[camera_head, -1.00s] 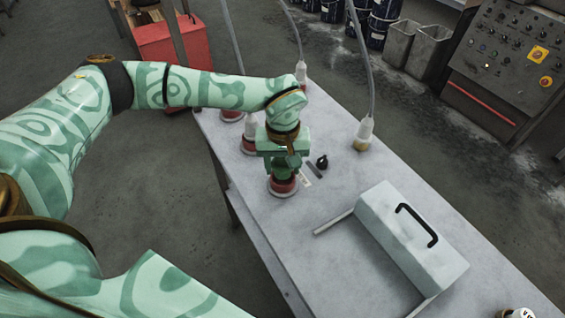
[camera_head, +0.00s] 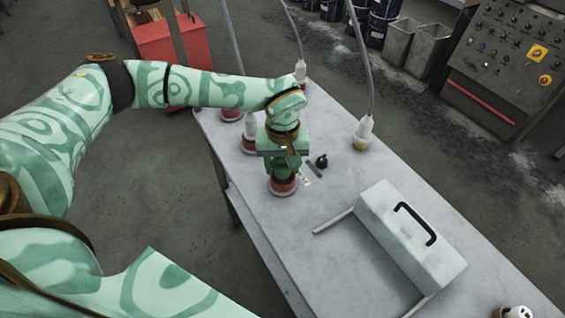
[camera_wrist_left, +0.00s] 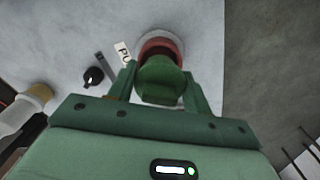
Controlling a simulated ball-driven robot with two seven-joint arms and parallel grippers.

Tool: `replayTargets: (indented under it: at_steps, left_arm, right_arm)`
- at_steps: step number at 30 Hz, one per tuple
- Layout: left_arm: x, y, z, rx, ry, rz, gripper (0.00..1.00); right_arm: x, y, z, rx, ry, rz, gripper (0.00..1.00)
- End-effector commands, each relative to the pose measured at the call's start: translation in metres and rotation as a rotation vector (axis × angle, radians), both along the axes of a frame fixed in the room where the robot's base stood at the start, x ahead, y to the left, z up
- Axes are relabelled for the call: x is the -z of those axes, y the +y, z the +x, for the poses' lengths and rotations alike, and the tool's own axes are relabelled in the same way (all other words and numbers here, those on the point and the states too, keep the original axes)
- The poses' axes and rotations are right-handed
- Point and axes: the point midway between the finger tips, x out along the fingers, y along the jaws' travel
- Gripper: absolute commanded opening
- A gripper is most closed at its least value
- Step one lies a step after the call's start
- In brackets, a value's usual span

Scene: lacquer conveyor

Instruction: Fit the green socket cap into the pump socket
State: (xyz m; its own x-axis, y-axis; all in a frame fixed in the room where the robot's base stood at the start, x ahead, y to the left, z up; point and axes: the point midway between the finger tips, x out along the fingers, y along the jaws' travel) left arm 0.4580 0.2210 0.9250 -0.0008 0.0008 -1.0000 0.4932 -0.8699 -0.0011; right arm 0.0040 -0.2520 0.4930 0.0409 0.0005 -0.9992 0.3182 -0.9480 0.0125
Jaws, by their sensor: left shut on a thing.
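My left gripper (camera_head: 283,171) points down at the near left edge of the table and is shut on the green socket cap (camera_wrist_left: 160,82). The cap shows between the two fingers in the left wrist view. In the head view the gripper largely hides it. Just below is a red socket (camera_head: 283,187) on a pale round base, and it shows behind the cap in the left wrist view (camera_wrist_left: 165,42). A label reading "PU" (camera_wrist_left: 122,52) lies beside this socket. I cannot tell whether the cap touches or sits in the socket.
A pale toolbox-like block with a black handle (camera_head: 412,235) stands to the right. A black knob (camera_head: 322,161) is close to the gripper. Another red-based socket (camera_head: 249,144) stands behind it.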

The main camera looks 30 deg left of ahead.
Motion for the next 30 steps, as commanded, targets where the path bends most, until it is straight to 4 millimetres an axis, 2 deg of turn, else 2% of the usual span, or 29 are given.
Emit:
replayTargets:
  at_steps: [17, 30]
  left_arm:
    - [0.001, 0.000, 0.000, 0.000, 0.000, 0.000, 0.27]
    - [0.011, 0.000, 0.000, -0.001, 0.001, 0.000, 0.27]
  right_arm:
    - [-0.005, 0.000, 0.001, 0.000, -0.002, 0.000, 0.75]
    - [0.000, 0.000, 0.000, 0.000, 0.000, 0.000, 0.75]
